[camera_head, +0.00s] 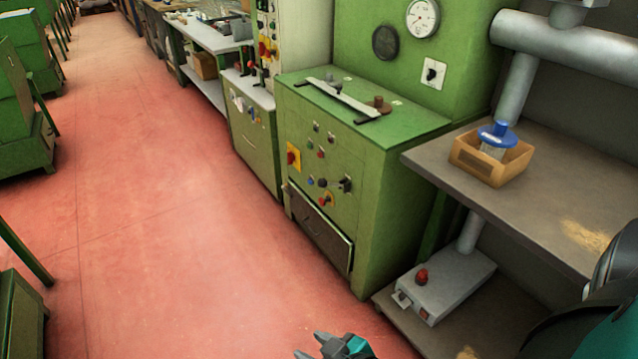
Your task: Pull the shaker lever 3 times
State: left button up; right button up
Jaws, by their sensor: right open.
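A green machine cabinet (375,165) with a control panel of knobs and switches stands in the middle of the head view. A small black handle-like switch (345,185) sits on its front panel. I cannot tell for sure which part is the shaker lever. My right gripper (312,346) shows at the bottom edge, over the red floor, partly cut off by the frame. It is open, with nothing seen between its fingers, and well apart from the cabinet. My left gripper is not in view.
Below stands a grey box (455,287) with a red knob (421,276). Green machines (20,130) line the left. The red floor (170,240) between is clear.

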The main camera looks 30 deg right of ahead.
aim_at(323, 182)
jog(key=z, duration=0.95)
